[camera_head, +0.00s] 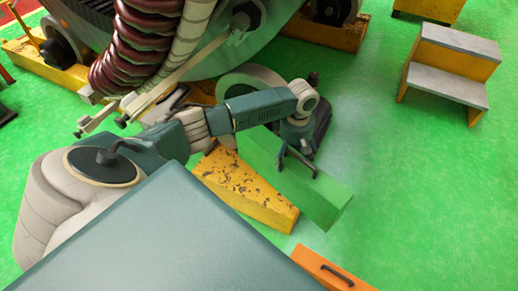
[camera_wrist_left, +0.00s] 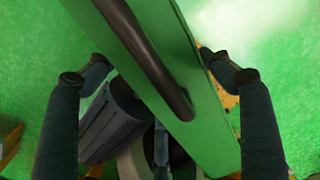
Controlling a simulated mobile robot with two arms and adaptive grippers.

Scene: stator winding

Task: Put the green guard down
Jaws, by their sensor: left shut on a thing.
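The green guard (camera_head: 325,198) is a long, flat-sided bar slanting down to the right in the head view. My left gripper (camera_head: 298,165) is over its top and shut on it. In the left wrist view the guard (camera_wrist_left: 187,65) runs diagonally between my gripper's dark fingers, with a dark bar-shaped handle (camera_wrist_left: 150,60) along its top. I cannot tell whether its underside touches the floor. Its far end is partly hidden behind my gripper and arm. My right gripper is not in view.
A worn yellow beam (camera_head: 248,190) lies just left of the guard. A large machine with a grey wheel (camera_head: 250,78) stands behind it. An orange box (camera_head: 335,272) with a black handle is at the front. Grey-and-yellow steps (camera_head: 450,70) stand at right. Green floor right of the guard is clear.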

